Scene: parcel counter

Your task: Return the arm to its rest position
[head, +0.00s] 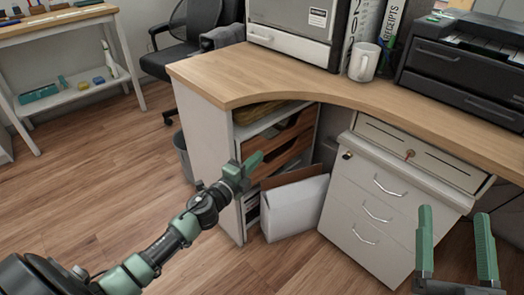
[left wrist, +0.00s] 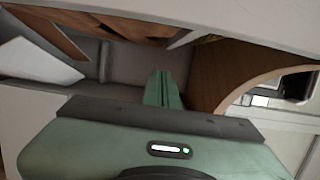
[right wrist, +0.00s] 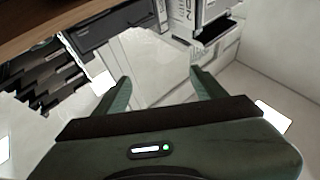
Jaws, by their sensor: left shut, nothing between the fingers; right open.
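My left arm comes in from the lower left in the head view. Its gripper (head: 252,162) is shut and empty, in front of the open shelf end of the counter, above the white box. In the left wrist view its closed fingers (left wrist: 162,88) show together with nothing between them. My right gripper (head: 457,245) is at the lower right of the head view, in front of the drawer unit. Its two fingers stand apart and empty. In the right wrist view the fingers (right wrist: 160,92) are also wide apart.
The wooden counter (head: 215,78) curves above a drawer unit (head: 365,215) with a key in its top. A white box (head: 293,207) stands on the floor by the shelves. A mug (head: 363,62) and printer (head: 465,70) stand on top.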

